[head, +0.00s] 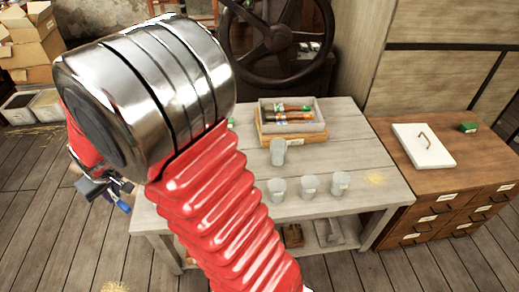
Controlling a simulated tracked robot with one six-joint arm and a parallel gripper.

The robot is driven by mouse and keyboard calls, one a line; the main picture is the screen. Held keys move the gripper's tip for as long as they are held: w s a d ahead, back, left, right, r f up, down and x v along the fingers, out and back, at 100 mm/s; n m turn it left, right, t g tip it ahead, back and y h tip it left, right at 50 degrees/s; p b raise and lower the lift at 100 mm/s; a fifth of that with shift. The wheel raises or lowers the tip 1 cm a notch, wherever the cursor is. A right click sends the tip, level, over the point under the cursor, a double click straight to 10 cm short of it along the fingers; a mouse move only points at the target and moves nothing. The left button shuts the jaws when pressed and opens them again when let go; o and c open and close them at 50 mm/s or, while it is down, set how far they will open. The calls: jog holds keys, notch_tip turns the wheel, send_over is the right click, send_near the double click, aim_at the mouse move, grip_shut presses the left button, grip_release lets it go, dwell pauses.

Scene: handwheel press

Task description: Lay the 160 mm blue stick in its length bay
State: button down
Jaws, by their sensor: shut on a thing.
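A grey tray (320,126) sits at the back of the bench on a wooden box.
Several grey cups (309,187) stand on the workbench (365,165). A large dark handwheel (277,38) rises behind it.

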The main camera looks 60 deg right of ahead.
jog(key=w+d+f+m+h, duration=0.1)
jog(key=d+f+m, duration=0.15)
jog(key=d, duration=0.75)
jog(key=w+d+f+m, duration=0.1)
jog(key=w+d+f, duration=0.15)
jog(key=d, duration=0.65)
jog(key=w+d+f+m+h, duration=0.1)
jog(key=d+f+m, duration=0.15)
jog(key=d, duration=0.75)
jog(key=s+d+f+m, duration=0.1)
jog(key=s+d+f, duration=0.2)
jog(key=d, duration=0.6)
jog(key=s+d+f+m+g+h, duration=0.1)
jog(key=s+d+f, duration=0.2)
jog(key=d, duration=0.6)
jog(key=s+d+f+m, duration=0.1)
jog(key=s+d+f, duration=0.3)
jog(key=d, duration=0.6)
jog(key=shift+s+m+g, duration=0.4)
jog(key=shift+s, duration=0.85)
jog(key=shift+f, duration=0.1)
send_over(250, 157)
jog(key=s+a, duration=0.1)
jog(key=shift+s+f, duration=0.1)
jog(key=shift+f, duration=3)
jog(key=shift+f, duration=0.15)
jog(key=shift+f, duration=1.75)
